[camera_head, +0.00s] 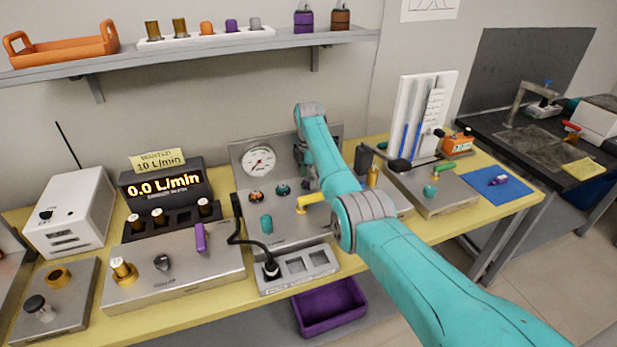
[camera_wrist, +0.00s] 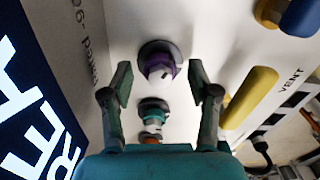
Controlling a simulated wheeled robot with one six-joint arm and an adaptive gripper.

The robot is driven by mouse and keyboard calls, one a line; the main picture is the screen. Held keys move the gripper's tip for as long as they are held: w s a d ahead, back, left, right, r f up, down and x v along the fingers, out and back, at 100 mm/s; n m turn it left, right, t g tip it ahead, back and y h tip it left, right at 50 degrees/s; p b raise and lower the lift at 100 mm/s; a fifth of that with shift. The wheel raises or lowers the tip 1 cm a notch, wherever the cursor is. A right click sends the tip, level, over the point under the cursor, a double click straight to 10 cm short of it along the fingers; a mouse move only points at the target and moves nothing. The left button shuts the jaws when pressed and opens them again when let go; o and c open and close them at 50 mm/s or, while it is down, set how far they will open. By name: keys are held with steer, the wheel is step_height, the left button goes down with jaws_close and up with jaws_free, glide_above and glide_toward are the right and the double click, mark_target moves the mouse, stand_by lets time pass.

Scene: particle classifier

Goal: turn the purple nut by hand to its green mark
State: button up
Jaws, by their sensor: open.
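In the wrist view a purple nut (camera_wrist: 158,64) sits on a dark round base on a pale panel (camera_wrist: 125,22). My gripper (camera_wrist: 160,82) is open, with one finger to the left and one to the right of the nut. The fingers appear apart from it, and nothing is held. A small dark line shows on the nut; I cannot make out a green mark. A teal fitting (camera_wrist: 152,112) lies below the nut, between the fingers. In the head view my arm covers the nut and most of my gripper in front of the gauge panel (camera_head: 240,160).
A yellow handle (camera_wrist: 250,97) marked VENT stands right of my gripper in the wrist view; a blue and yellow knob (camera_wrist: 290,14) is above it. In the head view a socket block (camera_head: 297,270) with a black plug and a grey valve box (camera_head: 175,282) stand left of my arm.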

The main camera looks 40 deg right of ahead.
jaws_close()
steer(key=shift+m, duration=0.3)
